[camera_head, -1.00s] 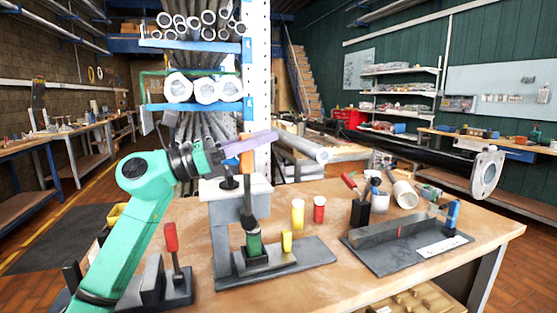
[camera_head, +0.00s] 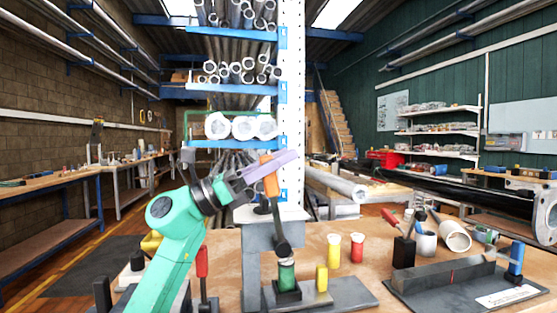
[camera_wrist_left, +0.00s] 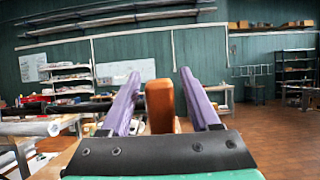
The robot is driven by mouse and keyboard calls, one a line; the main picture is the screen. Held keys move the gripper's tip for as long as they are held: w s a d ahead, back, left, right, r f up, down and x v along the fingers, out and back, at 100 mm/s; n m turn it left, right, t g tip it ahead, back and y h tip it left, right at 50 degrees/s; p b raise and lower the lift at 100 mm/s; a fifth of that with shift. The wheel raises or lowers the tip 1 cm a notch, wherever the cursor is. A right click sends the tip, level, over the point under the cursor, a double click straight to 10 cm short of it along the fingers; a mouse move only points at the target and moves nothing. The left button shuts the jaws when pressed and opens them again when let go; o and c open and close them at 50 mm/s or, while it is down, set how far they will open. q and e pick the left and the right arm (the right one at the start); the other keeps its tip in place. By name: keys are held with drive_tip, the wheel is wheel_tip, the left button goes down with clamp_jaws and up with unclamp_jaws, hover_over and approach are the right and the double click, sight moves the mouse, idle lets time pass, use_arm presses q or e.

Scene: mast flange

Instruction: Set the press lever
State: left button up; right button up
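The press (camera_head: 256,262) is a grey stand with a pale top, at the front middle of the bench. Its lever has an orange handle (camera_head: 270,178) at the upper end of a dark arm. My left gripper (camera_head: 272,168), with purple fingers, is at this handle. In the left wrist view the handle (camera_wrist_left: 160,106) stands between the two fingers, with a gap showing on each side, so the gripper is open around it. A green cylinder (camera_head: 287,276) stands on the press base below the dark arm. My right gripper is not in view.
A yellow block (camera_head: 321,278) is beside the green cylinder. Yellow (camera_head: 333,248) and red (camera_head: 357,248) cups stand behind. A dark fixture (camera_head: 445,280) with a blue clamp (camera_head: 516,260) is at right. A red-handled tool (camera_head: 202,265) stands close to my left arm.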

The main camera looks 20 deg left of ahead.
use_arm(q)
drive_tip(key=shift+a+f, duration=0.15)
drive_tip(key=b+v, duration=0.2)
drive_tip(key=v, duration=0.5)
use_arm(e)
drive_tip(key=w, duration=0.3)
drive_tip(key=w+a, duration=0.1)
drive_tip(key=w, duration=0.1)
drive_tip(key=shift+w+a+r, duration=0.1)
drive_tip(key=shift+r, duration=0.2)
use_arm(q)
drive_tip(key=shift+s+a, duration=0.1)
drive_tip(key=shift+s, duration=0.05)
